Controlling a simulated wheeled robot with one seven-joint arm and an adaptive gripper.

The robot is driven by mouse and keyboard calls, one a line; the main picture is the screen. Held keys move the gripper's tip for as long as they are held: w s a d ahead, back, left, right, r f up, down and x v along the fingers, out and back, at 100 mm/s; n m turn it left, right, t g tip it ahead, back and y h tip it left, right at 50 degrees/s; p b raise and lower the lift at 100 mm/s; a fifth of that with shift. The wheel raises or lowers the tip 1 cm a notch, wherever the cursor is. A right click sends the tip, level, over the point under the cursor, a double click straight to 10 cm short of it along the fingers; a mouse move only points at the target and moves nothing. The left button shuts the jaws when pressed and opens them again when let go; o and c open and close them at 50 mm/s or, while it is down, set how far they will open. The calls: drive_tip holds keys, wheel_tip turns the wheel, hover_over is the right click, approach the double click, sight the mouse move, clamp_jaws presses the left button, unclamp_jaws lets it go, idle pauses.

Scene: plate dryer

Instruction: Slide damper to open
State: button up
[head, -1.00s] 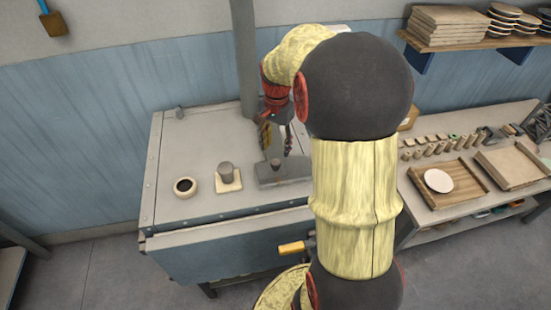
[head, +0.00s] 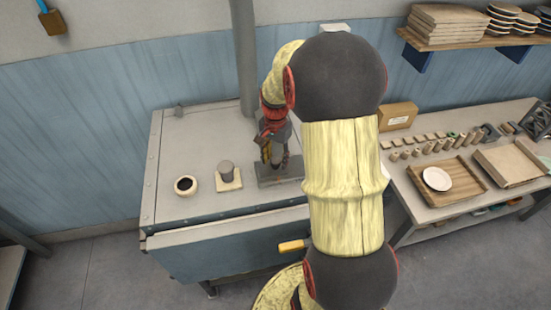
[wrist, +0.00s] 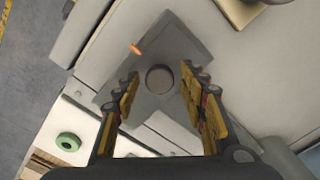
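The damper is a flat grey plate (head: 293,176) on top of the plate dryer (head: 190,135). In the wrist view the grey plate (wrist: 172,32) carries a round dark knob (wrist: 159,79) and a small orange mark (wrist: 135,48). My gripper (head: 273,158) is over the plate and hides the knob in the head view. In the wrist view my gripper (wrist: 160,88) is open, one finger on either side of the knob. Clear gaps show between fingers and knob. I cannot tell how deep the fingertips reach around it.
A grey cylinder (head: 226,168) on a pale square base and a round ring with a dark hole (head: 185,186) stand left of the damper. A dryer handle (head: 292,246) sticks out in front. The workbench (head: 410,207) at right holds trays, a plate and small pieces.

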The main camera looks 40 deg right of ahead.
drive_tip(key=c, duration=1)
clamp_jaws()
